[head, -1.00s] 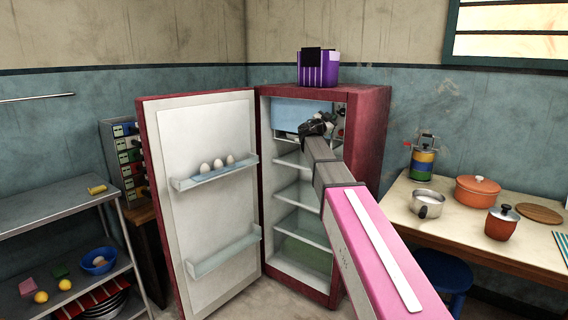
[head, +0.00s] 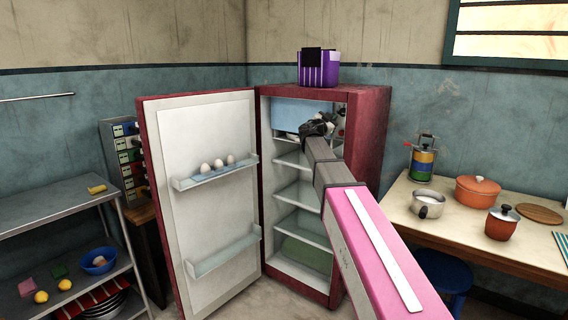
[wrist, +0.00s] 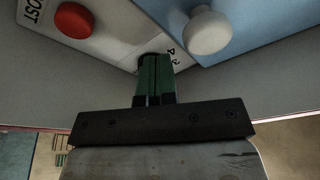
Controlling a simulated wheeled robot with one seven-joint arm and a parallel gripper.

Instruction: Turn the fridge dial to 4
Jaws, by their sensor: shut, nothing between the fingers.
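The red fridge (head: 369,135) stands with its door (head: 208,150) wide open. My gripper (head: 330,122) reaches into its upper right part in the head view, where my wrist hides much of the control area. In the wrist view my gripper (wrist: 155,62) has its green fingers shut together, with nothing seen between them. Their tips are at a white control panel (wrist: 105,28), next to the printed numbers 3 and 4. The dial itself is mostly hidden behind the fingertips; I cannot tell its setting or whether they touch it.
A red button (wrist: 74,20) is on the panel, left of the fingers. A white round knob (wrist: 208,32) on a blue freezer flap (wrist: 260,25) is close on the right. Eggs (head: 218,163) sit in the door shelf. A purple box (head: 318,70) stands on top of the fridge.

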